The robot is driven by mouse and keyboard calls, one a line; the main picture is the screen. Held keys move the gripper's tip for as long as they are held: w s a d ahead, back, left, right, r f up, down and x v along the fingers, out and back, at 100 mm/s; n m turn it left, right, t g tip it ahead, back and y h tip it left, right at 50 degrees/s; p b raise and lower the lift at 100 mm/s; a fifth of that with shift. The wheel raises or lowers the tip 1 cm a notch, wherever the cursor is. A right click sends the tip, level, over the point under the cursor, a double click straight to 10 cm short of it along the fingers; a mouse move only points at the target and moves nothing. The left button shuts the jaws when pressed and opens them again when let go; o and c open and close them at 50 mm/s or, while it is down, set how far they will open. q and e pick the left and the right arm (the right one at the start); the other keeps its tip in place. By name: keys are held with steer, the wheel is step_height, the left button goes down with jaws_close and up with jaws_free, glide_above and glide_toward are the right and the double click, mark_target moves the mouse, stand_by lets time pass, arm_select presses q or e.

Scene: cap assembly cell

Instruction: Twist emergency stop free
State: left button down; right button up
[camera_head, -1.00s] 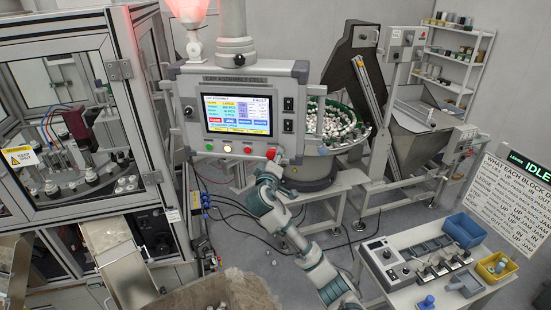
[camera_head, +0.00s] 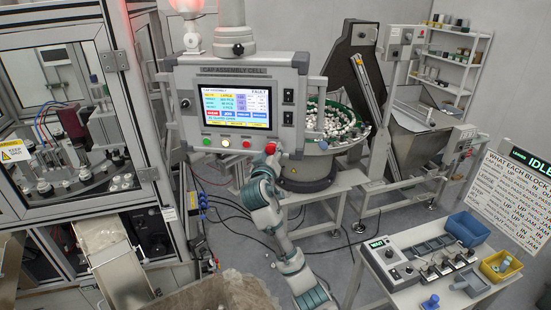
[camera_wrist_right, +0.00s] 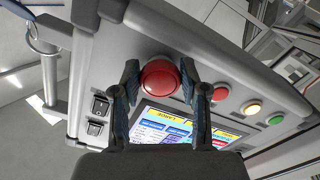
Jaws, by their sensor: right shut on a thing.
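The emergency stop is a round red mushroom button (camera_wrist_right: 160,79) on the lower edge of the grey control panel (camera_head: 238,68). In the head view the red button (camera_head: 271,149) shows just above my right gripper (camera_head: 268,160). In the right wrist view my right gripper (camera_wrist_right: 160,85) has one finger on each side of the button and is shut on it. The panel's screen (camera_head: 236,107) shows a yellow FAULT header. My left gripper is not in view.
A bowl feeder (camera_head: 325,130) with white caps stands behind to the right. A white table (camera_head: 375,290) with a control box and bins is at the lower right.

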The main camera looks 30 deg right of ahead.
steer(key=shift+a+r+m+b, duration=0.25)
steer(key=shift+a+m+b, duration=0.1)
steer(key=shift+m, duration=0.25)
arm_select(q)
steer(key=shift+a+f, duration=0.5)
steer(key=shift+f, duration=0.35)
arm_select(e)
steer(key=shift+r+m, duration=0.1)
steer(key=shift+m, duration=0.5)
arm_select(q)
steer(key=shift+b, duration=0.3)
arm_select(e)
steer(key=shift+d, duration=0.1)
steer(key=o, duration=1.1)
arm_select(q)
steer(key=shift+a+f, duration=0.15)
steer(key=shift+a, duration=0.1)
arm_select(e)
steer(key=shift+o, duration=0.2)
steer(key=shift+a, duration=0.35)
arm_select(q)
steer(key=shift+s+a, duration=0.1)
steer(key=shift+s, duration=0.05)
arm_select(e)
steer(key=shift+a, duration=0.1)
